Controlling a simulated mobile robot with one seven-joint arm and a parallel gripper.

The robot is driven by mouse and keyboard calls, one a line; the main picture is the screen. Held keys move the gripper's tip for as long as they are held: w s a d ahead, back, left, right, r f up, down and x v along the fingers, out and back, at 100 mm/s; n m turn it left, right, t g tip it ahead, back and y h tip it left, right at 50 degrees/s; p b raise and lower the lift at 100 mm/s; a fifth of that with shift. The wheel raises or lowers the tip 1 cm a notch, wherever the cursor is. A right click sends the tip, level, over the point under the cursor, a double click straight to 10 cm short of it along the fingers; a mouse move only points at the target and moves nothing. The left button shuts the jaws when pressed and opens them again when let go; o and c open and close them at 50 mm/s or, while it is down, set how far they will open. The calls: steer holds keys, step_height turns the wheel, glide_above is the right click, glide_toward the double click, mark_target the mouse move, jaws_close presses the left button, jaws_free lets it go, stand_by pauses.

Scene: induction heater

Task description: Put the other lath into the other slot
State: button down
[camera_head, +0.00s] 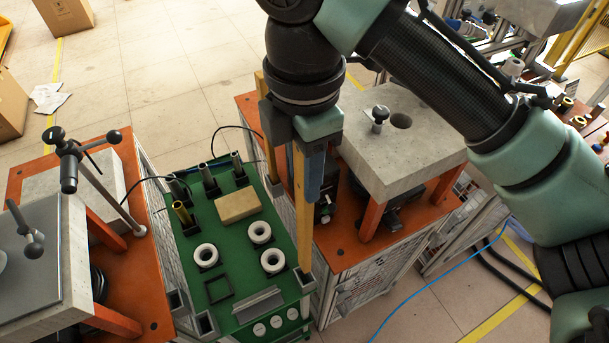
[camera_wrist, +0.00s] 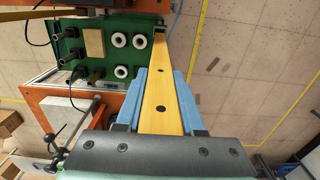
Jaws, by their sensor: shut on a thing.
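My gripper (camera_head: 304,165) is shut on a long yellow lath (camera_head: 304,228) and points down. It also shows in the wrist view (camera_wrist: 160,85), with a blue finger on each side of the lath. The held lath is upright; its lower end is at the dark square slot (camera_head: 306,283) on the near right corner of the green board. I cannot tell how deep the end sits in it. A second yellow lath (camera_head: 267,125) stands upright at the board's far right edge, partly hidden by my gripper; its lower end is at a corner bracket.
The green board (camera_head: 228,285) carries white rings (camera_head: 260,232), a tan block (camera_head: 237,206) and several dark posts. An orange table with a concrete slab (camera_head: 400,150) stands close on the right. Another orange table (camera_head: 140,270) is on the left.

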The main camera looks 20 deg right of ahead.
step_height(320, 180, up, 6)
steer(key=p, duration=0.6)
steer(key=shift+r, duration=0.15)
